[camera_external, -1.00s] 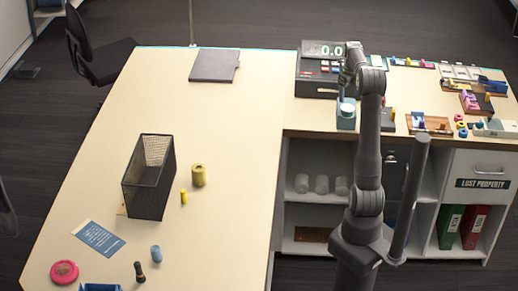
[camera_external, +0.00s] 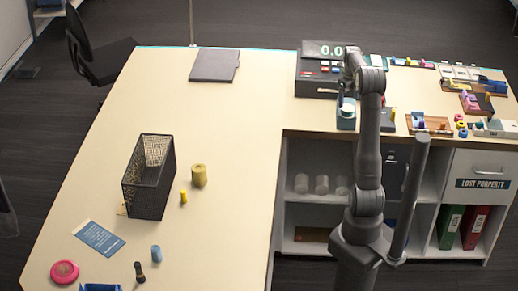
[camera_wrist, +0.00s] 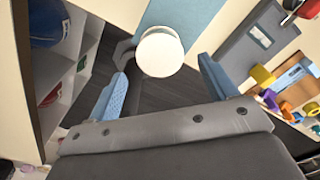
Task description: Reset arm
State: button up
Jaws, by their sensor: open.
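My gripper (camera_external: 347,85) is on the raised arm at the inner corner of the counter. In the wrist view the gripper (camera_wrist: 162,62) is open, with blue-padded fingers apart on both sides of the picture. A white round-topped object (camera_wrist: 160,52) shows between the fingers; I cannot tell its distance from them. My arm partly hides that part of the counter.
A till-like box with a display (camera_external: 316,78) is beside my arm. Several small items crowd the right counter.

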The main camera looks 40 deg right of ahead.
aim_at(348, 108)
jog(key=shift+f, duration=1.4)
notch_tip(348, 108, up, 10)
notch_tip(348, 108, down, 12)
jog(key=shift+r, duration=0.25)
notch_tip(348, 108, up, 4)
jog(key=shift+r, duration=0.1)
jog(key=s+d+r, duration=0.4)
jog(key=s+r, duration=0.3)
jog(key=s, duration=0.4)
jog(key=w+a+f+n, duration=0.1)
jog(key=w+a+n, duration=0.2)
jog(key=w+a, duration=0.5)
jog(key=w+a+f+n, duration=0.1)
jog(key=w+a+n, duration=0.35)
jog(key=a, duration=0.75)
jog(key=a+f+n, duration=0.1)
jog(key=a+n, duration=0.1)
jog(key=a, duration=0.8)
jog(key=w+a+f+n, duration=0.1)
jog(key=a+f+n, duration=0.1)
jog(key=a, duration=0.9)
jog(key=shift+w+a+n, duration=0.15)
jog(key=shift+w+n, duration=0.15)
jog(key=shift+n, duration=0.55)
